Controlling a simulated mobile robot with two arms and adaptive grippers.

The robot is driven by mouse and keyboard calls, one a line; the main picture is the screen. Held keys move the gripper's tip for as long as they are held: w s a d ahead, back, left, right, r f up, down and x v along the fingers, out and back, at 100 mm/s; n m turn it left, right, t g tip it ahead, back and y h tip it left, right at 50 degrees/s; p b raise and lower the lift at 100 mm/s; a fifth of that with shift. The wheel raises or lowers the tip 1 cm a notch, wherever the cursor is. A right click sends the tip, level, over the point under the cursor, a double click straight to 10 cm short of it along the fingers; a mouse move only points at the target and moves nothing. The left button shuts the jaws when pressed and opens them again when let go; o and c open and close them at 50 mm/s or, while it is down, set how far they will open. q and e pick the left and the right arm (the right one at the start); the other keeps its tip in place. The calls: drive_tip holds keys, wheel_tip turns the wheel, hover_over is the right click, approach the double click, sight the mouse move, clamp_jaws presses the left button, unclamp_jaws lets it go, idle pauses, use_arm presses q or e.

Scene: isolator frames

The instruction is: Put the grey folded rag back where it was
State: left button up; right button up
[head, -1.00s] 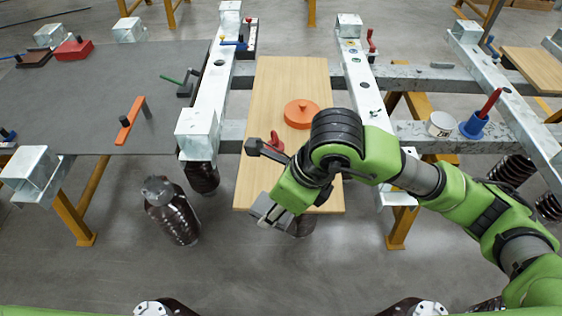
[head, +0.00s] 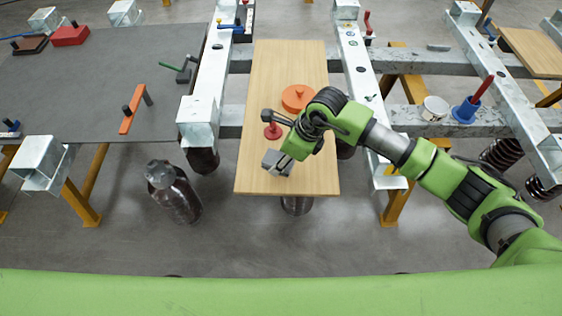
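My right gripper (head: 285,157) comes in from the right, over the near part of a pale wooden board (head: 257,85). It seems shut on a small grey block-like thing that looks like the grey folded rag (head: 275,159). The fingertips are small and partly hidden. The rag is above or touching the board near its front end; I cannot tell which. My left gripper is not in view.
On the board are an orange disc (head: 298,97) and a red knobbed piece (head: 272,131). Right, a beam carries a white tub (head: 435,108) and a blue cone with red handle (head: 470,108). Left is a dark grey tabletop (head: 80,95) with tools. A brown insulator (head: 173,192) stands near.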

drive_tip(key=shift+w+f, duration=0.3)
drive_tip(key=shift+f, duration=0.15)
wheel_tip(320, 180, down, 3)
drive_tip(key=shift+w+p, duration=0.15)
drive_tip(key=shift+p, duration=0.55)
drive_tip(key=shift+f, duration=0.2)
drive_tip(key=shift+f, duration=0.1)
drive_tip(key=o, duration=1.2)
drive_tip(key=shift+c, duration=0.2)
drive_tip(key=b+v, duration=0.1)
drive_tip(key=v, duration=1.1)
drive_tip(key=shift+b, duration=0.3)
